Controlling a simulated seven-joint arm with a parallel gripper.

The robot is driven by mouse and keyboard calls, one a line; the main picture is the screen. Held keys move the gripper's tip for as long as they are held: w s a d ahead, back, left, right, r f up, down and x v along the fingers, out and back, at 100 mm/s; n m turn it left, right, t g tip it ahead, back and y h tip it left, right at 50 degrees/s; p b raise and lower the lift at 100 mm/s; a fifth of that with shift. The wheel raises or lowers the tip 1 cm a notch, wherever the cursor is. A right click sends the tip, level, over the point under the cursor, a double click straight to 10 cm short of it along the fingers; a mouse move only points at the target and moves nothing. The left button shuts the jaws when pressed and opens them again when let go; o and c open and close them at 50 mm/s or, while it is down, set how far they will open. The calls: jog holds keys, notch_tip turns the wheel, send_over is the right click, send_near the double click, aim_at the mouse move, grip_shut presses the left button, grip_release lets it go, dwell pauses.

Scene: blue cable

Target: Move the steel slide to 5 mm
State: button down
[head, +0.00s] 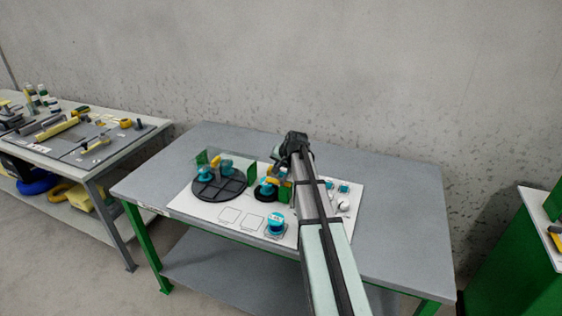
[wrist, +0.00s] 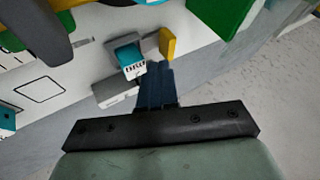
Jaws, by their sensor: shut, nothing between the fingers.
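A small teal block with a digit display (wrist: 131,62) shows in the wrist view, just left of my gripper's fingers. A grey piece (wrist: 112,93) lies beside and below it in the picture; it may be the steel slide, but I cannot be sure. The display digits are too small to read reliably. A yellow piece (wrist: 167,42) stands just beyond the fingertips. My gripper (wrist: 157,68) has its dark fingers together, with nothing seen between them. Whether they touch the teal block is unclear. In the head view my arm hides part of this area.
A white board (head: 190,208) on the grey table (head: 405,200) carries a dark round plate (head: 218,186), a teal device (head: 276,224) and green upright plates (head: 202,157). Marked squares on the board are empty. The table's right side is clear. A tool bench (head: 120,150) stands left.

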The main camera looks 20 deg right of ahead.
jog(key=shift+x, duration=2.05)
jog(key=shift+w+a, duration=0.1)
jog(key=shift+w+a+r, duration=0.1)
jog(key=shift+w+a, duration=1)
